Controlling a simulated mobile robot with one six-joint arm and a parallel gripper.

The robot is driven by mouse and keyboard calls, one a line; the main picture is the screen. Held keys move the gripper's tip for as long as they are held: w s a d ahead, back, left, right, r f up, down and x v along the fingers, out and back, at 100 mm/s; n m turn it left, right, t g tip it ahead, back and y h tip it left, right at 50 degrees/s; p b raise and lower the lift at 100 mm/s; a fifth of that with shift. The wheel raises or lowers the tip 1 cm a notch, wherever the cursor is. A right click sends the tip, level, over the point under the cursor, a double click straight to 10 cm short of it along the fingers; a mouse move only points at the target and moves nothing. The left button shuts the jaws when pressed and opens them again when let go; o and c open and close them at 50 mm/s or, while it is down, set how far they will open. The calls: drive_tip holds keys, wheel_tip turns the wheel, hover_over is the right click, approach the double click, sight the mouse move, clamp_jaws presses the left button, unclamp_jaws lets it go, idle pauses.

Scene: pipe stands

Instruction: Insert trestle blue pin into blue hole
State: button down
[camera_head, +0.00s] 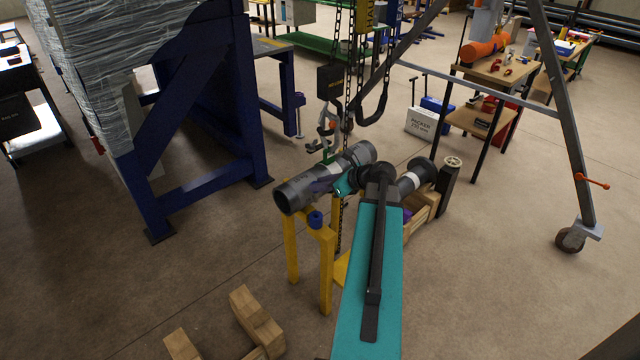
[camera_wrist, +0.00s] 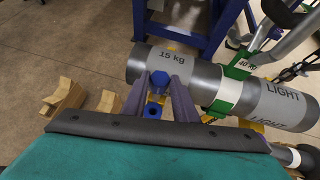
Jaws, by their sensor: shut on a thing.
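The blue pin (camera_wrist: 159,79) shows its head between the fingertips of my gripper (camera_wrist: 160,84) in the wrist view. The gripper is shut on it, in front of the grey pipe marked 15 kg (camera_wrist: 176,56). A blue piece with a dark round hole (camera_wrist: 153,110) sits just below the pin in that picture, between the fingers. In the head view a blue piece (camera_head: 316,218) sits on top of the yellow trestle (camera_head: 327,262), below the pipe's near end. How deep the pin sits is not clear; its shaft is hidden.
The pipe (camera_head: 307,189) lies across the trestle, with a green clamp (camera_wrist: 240,68) and chains (camera_head: 338,60) by it. Wooden cradle blocks (camera_head: 257,322) lie on the floor at front. A blue steel frame (camera_head: 240,100) stands left.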

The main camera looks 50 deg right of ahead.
drive_tip(key=shift+r+p, duration=0.2)
drive_tip(key=shift+p, duration=0.1)
wheel_tip(320, 180, down, 6)
drive_tip(key=shift+r+b, duration=0.1)
drive_tip(key=shift+b, duration=1.1)
drive_tip(key=shift+p, duration=0.75)
idle(0.5)
drive_tip(key=shift+f+b, duration=0.9)
drive_tip(key=shift+f, duration=2)
idle(1.5)
drive_tip(key=c, duration=1.3)
unclamp_jaws()
drive_tip(key=shift+c, duration=0.2)
